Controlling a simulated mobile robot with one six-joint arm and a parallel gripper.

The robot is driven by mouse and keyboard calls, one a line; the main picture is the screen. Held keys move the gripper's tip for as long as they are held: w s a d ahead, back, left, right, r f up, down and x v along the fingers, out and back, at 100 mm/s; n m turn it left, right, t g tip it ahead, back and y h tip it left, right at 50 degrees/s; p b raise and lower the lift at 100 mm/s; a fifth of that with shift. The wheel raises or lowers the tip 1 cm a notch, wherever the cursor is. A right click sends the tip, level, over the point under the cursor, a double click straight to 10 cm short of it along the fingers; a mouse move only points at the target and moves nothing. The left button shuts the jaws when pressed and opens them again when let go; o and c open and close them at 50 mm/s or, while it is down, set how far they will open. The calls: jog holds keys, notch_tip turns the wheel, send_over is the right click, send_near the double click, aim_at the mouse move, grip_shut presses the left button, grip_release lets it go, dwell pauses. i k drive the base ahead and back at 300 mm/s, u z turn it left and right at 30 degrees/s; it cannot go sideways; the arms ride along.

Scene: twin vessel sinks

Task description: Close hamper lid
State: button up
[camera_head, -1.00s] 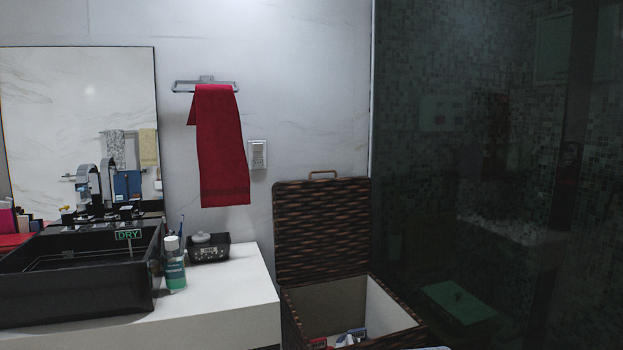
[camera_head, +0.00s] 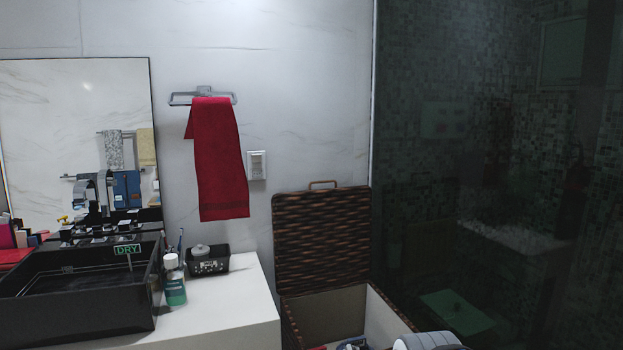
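The brown woven hamper (camera_head: 292,325) stands at the lower middle, right of the counter, partly cut off by the bottom edge. Its lid (camera_head: 322,240) is open and upright against the back wall, with a small handle (camera_head: 323,184) on its top edge. The pale inside of the hamper shows, with some red and dark items at the bottom edge. A rounded light grey part of my arm shows at the bottom right, in front of the hamper's right front side. My gripper is not in view.
A white counter (camera_head: 235,310) with a black sink (camera_head: 80,315), a bottle (camera_head: 174,285) and a dark box (camera_head: 208,262) is left of the hamper. A red towel (camera_head: 218,160) hangs above. A dark glass shower panel (camera_head: 440,150) stands to the right.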

aim_at(322, 239)
jog(key=z, duration=0.05)
jog(key=i, duration=1.65)
jog(key=u, duration=0.2)
